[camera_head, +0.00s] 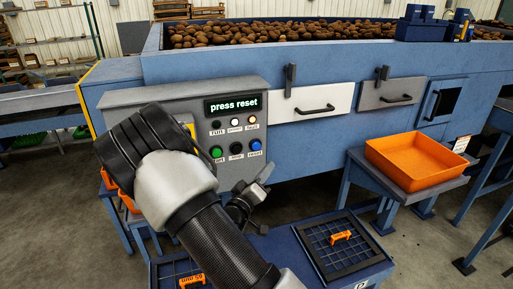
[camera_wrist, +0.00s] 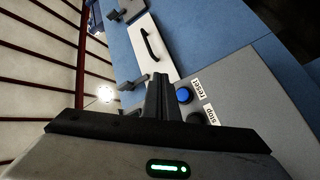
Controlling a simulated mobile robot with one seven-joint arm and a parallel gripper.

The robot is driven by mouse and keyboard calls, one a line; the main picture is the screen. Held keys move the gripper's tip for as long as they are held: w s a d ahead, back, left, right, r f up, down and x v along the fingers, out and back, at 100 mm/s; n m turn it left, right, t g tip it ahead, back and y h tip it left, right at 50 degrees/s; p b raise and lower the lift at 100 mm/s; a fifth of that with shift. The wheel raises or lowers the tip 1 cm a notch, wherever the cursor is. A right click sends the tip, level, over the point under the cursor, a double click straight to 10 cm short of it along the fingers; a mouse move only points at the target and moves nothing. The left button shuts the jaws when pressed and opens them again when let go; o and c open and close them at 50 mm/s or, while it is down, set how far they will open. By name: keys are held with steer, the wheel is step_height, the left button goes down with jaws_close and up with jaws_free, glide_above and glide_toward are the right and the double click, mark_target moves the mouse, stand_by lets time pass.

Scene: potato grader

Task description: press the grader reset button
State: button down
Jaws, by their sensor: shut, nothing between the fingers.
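The blue reset button (camera_head: 255,144) is at the lower right of the grey control panel (camera_head: 175,98), above its "reset" label. The panel's display (camera_head: 232,105) reads "press reset". My gripper (camera_head: 266,173) is shut and empty, just below and right of the button in the head view. In the wrist view the closed fingers (camera_wrist: 160,80) point toward the panel's edge, with the blue button (camera_wrist: 184,95) just right of them. I cannot tell the exact gap, but the fingers do not cover the button. My arm hides the panel's lower left part.
A black stop button (camera_head: 236,148) and a green button (camera_head: 216,152) sit left of reset. White drawer (camera_head: 312,104) and grey drawer (camera_head: 388,94) have protruding handles right of the panel. An orange tray (camera_head: 420,178) stands on a side table. Potatoes (camera_head: 270,32) fill the hopper above.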

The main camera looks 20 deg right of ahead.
steer(key=b, duration=0.1)
glide_toward(261, 146)
steer(key=w+d, duration=0.1)
steer(key=d, duration=0.3)
steer(key=shift+w+d+r, duration=0.15)
steer(key=shift+w+r, duration=0.15)
steer(key=shift+w, duration=0.3)
steer(key=shift+w, duration=0.2)
stand_by(1.4)
steer(key=shift+w+b, duration=0.25)
steer(key=shift+b, duration=0.1)
steer(key=shift+w, duration=0.5)
stand_by(0.6)
steer(key=shift+s, duration=0.95)
